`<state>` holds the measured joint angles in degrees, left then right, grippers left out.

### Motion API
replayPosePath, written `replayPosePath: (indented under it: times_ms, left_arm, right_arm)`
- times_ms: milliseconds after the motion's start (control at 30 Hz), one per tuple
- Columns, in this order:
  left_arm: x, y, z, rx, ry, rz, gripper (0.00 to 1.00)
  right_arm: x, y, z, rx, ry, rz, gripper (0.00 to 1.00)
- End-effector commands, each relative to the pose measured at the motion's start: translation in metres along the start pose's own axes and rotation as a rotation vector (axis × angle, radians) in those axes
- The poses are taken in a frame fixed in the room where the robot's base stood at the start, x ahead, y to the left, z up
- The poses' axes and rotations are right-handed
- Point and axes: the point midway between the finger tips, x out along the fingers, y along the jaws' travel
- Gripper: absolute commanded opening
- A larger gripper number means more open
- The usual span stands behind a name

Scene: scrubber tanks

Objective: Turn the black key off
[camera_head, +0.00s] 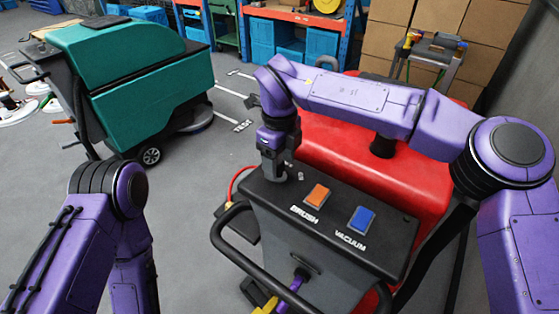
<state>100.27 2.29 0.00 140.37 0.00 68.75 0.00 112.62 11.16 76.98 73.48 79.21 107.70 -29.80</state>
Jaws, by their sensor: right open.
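The red scrubber (340,150) has a dark control panel (385,233) on top facing me. The panel carries an orange BRUSH switch (317,194) and a blue VACUUM switch (361,220). My right gripper (274,173) points down at the panel's left end, left of the orange switch, and is open. I cannot make out the black key; the gripper covers that end of the panel. A small light-coloured bit (301,177) shows just right of the gripper. My left arm is at the lower left, with its gripper out of view.
A black handlebar (228,235) curves around the panel's front. A teal scrubber (150,90) stands at the left. Shelves with blue bins (263,40) and stacked cardboard boxes (437,18) stand behind. The grey floor between the two machines is mostly clear.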

Motion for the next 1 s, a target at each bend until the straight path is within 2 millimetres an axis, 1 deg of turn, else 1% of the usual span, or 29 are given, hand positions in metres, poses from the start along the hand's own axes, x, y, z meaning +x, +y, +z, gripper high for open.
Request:
replayPosePath:
  times_ms: [67,233,300,433,500,600,1000]
  left_arm:
    - [0.004,0.0,0.002,0.0,0.0,0.0,0.0]
    - [0.011,0.001,0.005,0.0,0.0,0.0,0.0]
    - [0.012,0.001,0.005,0.0,0.0,0.0,0.0]
    - [0.011,0.001,0.005,0.0,0.0,0.0,0.0]
    - [0.011,0.001,0.005,0.0,0.0,0.0,0.0]
    - [0.011,0.001,0.005,0.0,0.0,0.0,0.0]
    - [0.011,0.001,0.004,0.0,0.001,0.0,0.0]
  right_arm:
    - [-0.01,0.0,0.001,0.002,-0.003,-0.003,0.64]
    - [-0.05,0.0,0.001,0.003,-0.005,-0.004,0.64]
    - [-0.068,0.0,0.001,0.001,-0.004,-0.004,0.64]
    - [-0.091,0.0,0.0,0.001,-0.002,-0.003,0.64]
    - [-0.098,0.0,0.0,0.001,-0.001,-0.001,0.64]
    - [-0.103,0.0,0.0,0.0,-0.002,-0.001,0.64]
    - [-0.102,0.002,0.002,-0.005,-0.001,0.0,0.64]
